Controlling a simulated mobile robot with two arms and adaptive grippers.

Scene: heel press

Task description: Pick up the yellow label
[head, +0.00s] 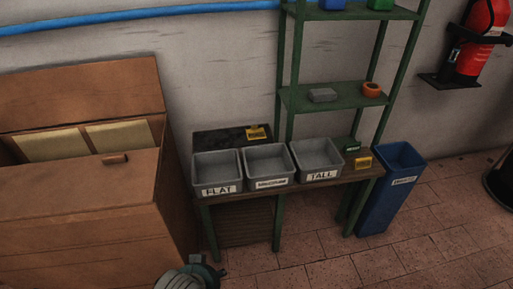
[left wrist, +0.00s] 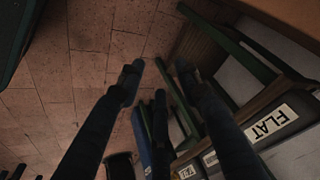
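Two yellow labels show in the head view. One yellow label (head: 257,132) stands on the dark surface behind the grey bins. The other yellow label (head: 363,162) is at the right end of the bench, in front of a green label (head: 352,146). My left gripper (left wrist: 158,72) shows in the left wrist view with its dark fingers spread apart and nothing between them. It points past the bench's front side over the tiled floor, away from both labels.
Grey bins marked FLAT (head: 219,190), a middle one (head: 270,184) and TALL (head: 321,175) line the bench (head: 300,190). A green shelf rack (head: 335,97) rises behind. A blue bin (head: 385,205) stands right, a wooden chest (head: 100,205) left. Floor in front is clear.

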